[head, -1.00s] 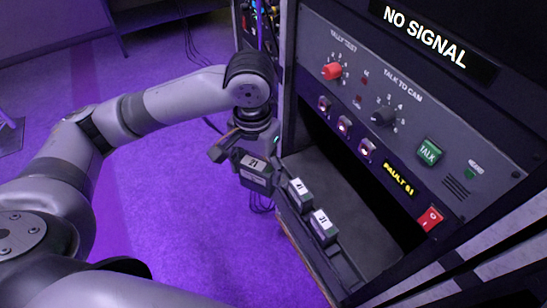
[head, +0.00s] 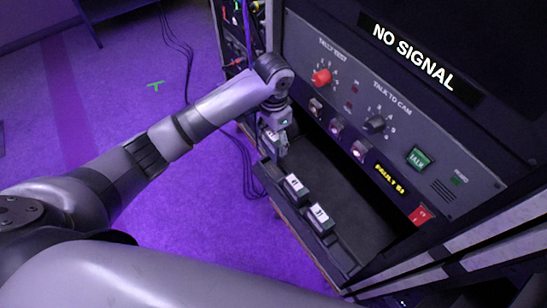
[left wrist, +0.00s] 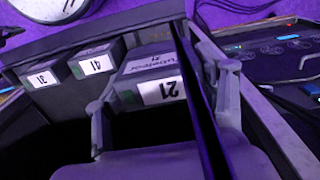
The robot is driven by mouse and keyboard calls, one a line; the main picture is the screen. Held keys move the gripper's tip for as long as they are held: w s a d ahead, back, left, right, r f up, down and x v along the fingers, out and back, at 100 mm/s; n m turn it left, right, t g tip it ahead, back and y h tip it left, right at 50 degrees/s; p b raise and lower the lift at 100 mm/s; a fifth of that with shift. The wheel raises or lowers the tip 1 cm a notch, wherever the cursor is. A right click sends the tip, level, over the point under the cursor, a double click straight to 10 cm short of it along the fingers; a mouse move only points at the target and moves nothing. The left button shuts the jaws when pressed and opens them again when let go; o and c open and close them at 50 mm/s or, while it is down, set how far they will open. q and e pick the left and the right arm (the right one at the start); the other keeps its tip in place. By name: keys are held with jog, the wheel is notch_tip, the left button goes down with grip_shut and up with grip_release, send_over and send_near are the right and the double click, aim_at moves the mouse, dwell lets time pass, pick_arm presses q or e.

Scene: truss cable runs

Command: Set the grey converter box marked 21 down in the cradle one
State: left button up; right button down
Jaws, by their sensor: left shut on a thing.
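The grey converter box marked 21 (left wrist: 150,68) is between the fingers of my left gripper (left wrist: 163,100), which is shut on it. Its white label looks upside down in the left wrist view. In the head view my left gripper (head: 276,142) is at the far end of the row of boxes on the rack's front ledge, and it mostly hides the held box. Cradle one is not clearly visible; the arm and box cover that end of the ledge. I cannot tell whether the box touches the ledge. My right gripper is not in view.
Boxes marked 41 (head: 296,189) and 31 (head: 321,219) sit along the ledge, nearer me. The dark shelf (head: 335,190) behind them is clear. The control panel (head: 400,130) with knobs and switches rises above it. Cables hang at the rack's left side.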

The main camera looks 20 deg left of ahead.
pick_arm(q)
notch_tip(320, 180, down, 10)
dwell(0.5)
jog(key=shift+f, duration=0.15)
jog(key=o, duration=1.4)
notch_tip(320, 180, up, 12)
jog(key=shift+r, duration=0.2)
jog(key=shift+s, duration=0.1)
